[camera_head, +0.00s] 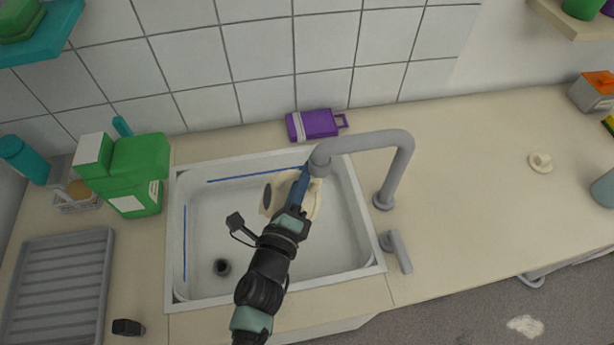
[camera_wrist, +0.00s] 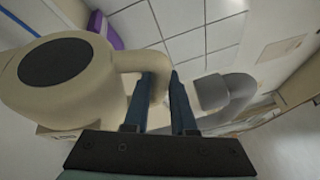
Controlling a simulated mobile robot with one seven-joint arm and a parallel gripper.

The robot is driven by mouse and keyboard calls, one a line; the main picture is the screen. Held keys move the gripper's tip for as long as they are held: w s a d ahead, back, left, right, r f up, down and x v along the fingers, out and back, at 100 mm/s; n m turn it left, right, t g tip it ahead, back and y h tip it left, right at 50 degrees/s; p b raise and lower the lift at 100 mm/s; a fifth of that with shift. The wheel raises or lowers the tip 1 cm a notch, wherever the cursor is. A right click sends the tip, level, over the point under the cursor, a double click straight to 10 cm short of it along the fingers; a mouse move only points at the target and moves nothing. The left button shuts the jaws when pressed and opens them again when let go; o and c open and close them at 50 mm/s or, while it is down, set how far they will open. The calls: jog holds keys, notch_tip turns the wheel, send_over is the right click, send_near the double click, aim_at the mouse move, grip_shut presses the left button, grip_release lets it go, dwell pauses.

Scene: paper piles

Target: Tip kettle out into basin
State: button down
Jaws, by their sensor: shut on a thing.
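The cream kettle (camera_head: 312,208) is over the white basin (camera_head: 340,240), partly hidden behind my gripper and arm. Its dark round opening (camera_head: 267,196) faces left, so the kettle is tilted well over. My gripper (camera_head: 301,184) is shut on the kettle's handle. In the wrist view the kettle (camera_wrist: 105,85) fills the left side, and its handle (camera_wrist: 145,62) runs between the blue fingers of my gripper (camera_wrist: 165,95). No liquid stream can be made out. A dark drain (camera_head: 222,267) shows in the basin floor.
A grey tap (camera_head: 398,165) arches over the basin close to my gripper; it also shows in the wrist view (camera_wrist: 235,92). A purple flask (camera_head: 318,124) lies behind the basin. A green carton (camera_head: 140,170) stands left. A cream lid (camera_head: 541,162) lies on the right counter, which is mostly clear.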

aim_at(276, 189)
jog(key=shift+a+n, duration=0.2)
jog(key=shift+n, duration=0.1)
jog(key=shift+r, duration=0.1)
jog(key=shift+s+a+b, duration=0.1)
jog(key=shift+b, duration=0.3)
jog(key=shift+a+f+n+t+b, duration=0.25)
jog(key=shift+n+t+b, duration=0.05)
jog(key=shift+n+b, duration=0.15)
jog(key=shift+r, duration=0.15)
jog(key=shift+s+a+f+n+t+b, duration=0.15)
jog(key=shift+a+n+t+b, duration=0.05)
jog(key=shift+a+n+b, duration=0.3)
jog(key=shift+s+a+f+n+t+b, duration=0.1)
jog(key=shift+a+n+t+b, duration=0.1)
jog(key=shift+a+n+b, duration=0.25)
dwell(5.7)
